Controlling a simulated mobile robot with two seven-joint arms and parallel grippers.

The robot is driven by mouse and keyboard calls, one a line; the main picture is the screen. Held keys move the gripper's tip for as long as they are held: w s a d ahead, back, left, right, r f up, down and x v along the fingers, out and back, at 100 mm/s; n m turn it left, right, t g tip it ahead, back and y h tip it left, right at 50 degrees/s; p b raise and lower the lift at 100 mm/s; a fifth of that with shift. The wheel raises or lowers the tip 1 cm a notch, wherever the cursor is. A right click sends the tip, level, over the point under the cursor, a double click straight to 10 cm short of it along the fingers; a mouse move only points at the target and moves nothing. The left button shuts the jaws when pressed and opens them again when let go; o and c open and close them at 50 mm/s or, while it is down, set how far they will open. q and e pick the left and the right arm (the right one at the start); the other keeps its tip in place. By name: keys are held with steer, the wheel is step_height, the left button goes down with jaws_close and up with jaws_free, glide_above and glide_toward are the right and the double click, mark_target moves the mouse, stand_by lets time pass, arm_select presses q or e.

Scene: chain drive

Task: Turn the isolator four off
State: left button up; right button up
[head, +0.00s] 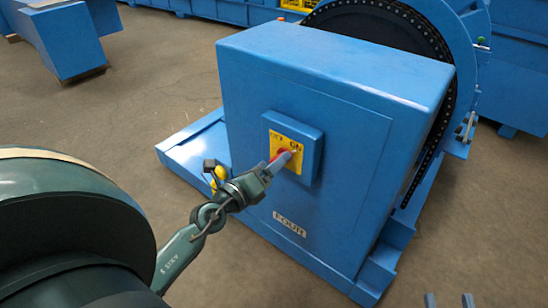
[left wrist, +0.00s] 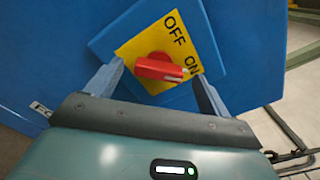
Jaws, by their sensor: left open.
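The isolator is a yellow plate (head: 274,141) on a blue box on the front of the blue cabinet marked FOUR (head: 289,224). In the left wrist view its red handle (left wrist: 158,68) points toward the word ON; OFF is printed above the handle. My left gripper (head: 277,165) is at the isolator and partly covers it in the head view. In the left wrist view its open fingers (left wrist: 158,74) are on either side of the handle, with gaps visible. My right gripper (head: 449,301) shows only as two separated fingertips at the bottom edge.
The blue cabinet (head: 330,70) stands on a wider blue base (head: 190,150). Behind it is a large wheel with a dark chain (head: 385,25). Other blue machinery (head: 70,40) stands at the back left. Brown floor (head: 140,95) lies clear to the left.

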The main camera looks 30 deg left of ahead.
arm_select(q)
steer(key=shift+w+d, duration=0.1)
steer(key=shift+w, duration=0.95)
steer(key=c, duration=1)
